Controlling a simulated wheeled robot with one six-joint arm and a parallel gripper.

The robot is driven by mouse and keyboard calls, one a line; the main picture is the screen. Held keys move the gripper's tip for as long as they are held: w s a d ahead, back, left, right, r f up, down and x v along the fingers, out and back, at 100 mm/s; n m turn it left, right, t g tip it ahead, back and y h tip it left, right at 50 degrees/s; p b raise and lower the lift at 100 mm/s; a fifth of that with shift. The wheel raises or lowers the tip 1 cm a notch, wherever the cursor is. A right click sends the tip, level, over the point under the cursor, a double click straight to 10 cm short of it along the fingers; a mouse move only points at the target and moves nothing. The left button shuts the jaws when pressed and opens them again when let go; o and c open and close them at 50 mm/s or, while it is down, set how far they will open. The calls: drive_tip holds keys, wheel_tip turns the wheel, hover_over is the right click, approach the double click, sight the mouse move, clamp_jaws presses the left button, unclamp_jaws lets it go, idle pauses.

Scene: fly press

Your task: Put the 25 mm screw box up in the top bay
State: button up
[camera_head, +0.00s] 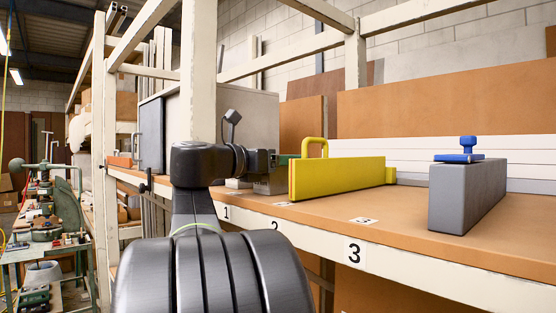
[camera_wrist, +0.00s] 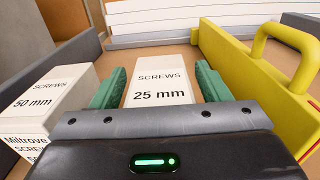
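The white 25 mm screw box (camera_wrist: 160,94) lies ahead of my gripper in the wrist view, its label facing me. My gripper (camera_wrist: 160,85) has its two green fingers apart, one on each side of this box. A narrow gap shows beside the box, so the fingers do not look closed on it. In the head view my gripper (camera_head: 284,159) is low over the shelf, behind the yellow divider's left end. The 25 mm box cannot be made out there. I cannot tell which part of the rack is the top bay.
A white 50 mm screw box (camera_wrist: 52,98) stands close left of my gripper. A yellow divider (camera_head: 340,176) with a loop handle is close on the right. White rack posts (camera_head: 198,70) and beams rise above the shelf (camera_head: 400,220).

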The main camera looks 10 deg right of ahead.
drive_tip(key=shift+r, duration=0.15)
drive_tip(key=b+v, duration=0.2)
drive_tip(key=v, duration=1)
drive_tip(key=shift+b, duration=0.4)
drive_tip(key=p+x, duration=0.2)
drive_tip(key=x, duration=0.8)
drive_tip(key=shift+w+d+p, duration=0.1)
drive_tip(key=shift+d+p, duration=0.1)
drive_tip(key=shift+p, duration=0.1)
drive_tip(key=shift+w+d, duration=0.4)
drive_tip(key=shift+d, duration=0.15)
drive_tip(key=shift+w+d, duration=0.1)
drive_tip(key=shift+d, duration=0.05)
